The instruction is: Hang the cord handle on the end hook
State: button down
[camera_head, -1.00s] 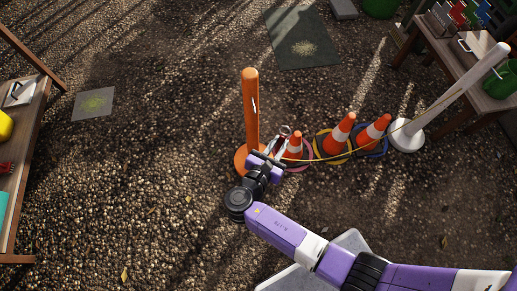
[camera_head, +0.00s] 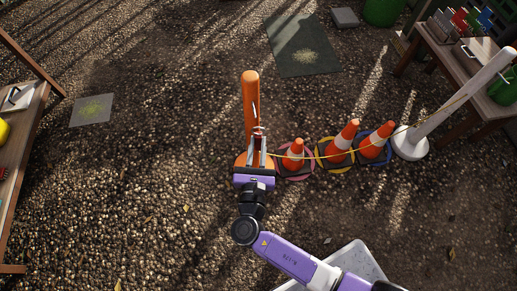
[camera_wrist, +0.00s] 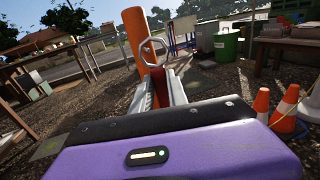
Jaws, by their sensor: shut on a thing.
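My gripper (camera_head: 257,150) is shut on the cord handle (camera_wrist: 158,86), a dark red grip between the two pale fingers. A metal ring (camera_wrist: 152,46) stands up beyond the fingertips. The yellow cord (camera_head: 310,157) runs from the gripper area to the leaning white post (camera_head: 455,107) at the right. The orange post (camera_head: 250,98) stands upright just beyond my gripper; in the wrist view it (camera_wrist: 137,38) rises behind and slightly left of the ring. A small pale sliver on the post's front may be the end hook; its shape is too small to tell. Contact between ring and post cannot be told.
Several orange and white cones, including a near one (camera_head: 293,155), stand on coloured rings right of the orange post under the cord. A table (camera_head: 462,50) stands at the upper right, another (camera_head: 25,150) at the left.

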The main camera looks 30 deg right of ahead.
jog(key=w+d+f+b, duration=0.1)
jog(key=w+d+b, duration=0.1)
jog(key=w, duration=0.5)
jog(key=shift+d+f+b, duration=0.15)
jog(key=shift+b, duration=0.5)
dwell(0.3)
dwell(0.5)
jog(key=c, duration=1.2)
grip_release()
jog(key=shift+f, duration=0.1)
jog(key=shift+c, duration=0.2)
jog(key=shift+s, duration=0.1)
jog(key=p+v, duration=0.1)
jog(key=v, duration=0.6)
jog(key=shift+s+a, duration=0.2)
jog(key=shift+a, duration=0.05)
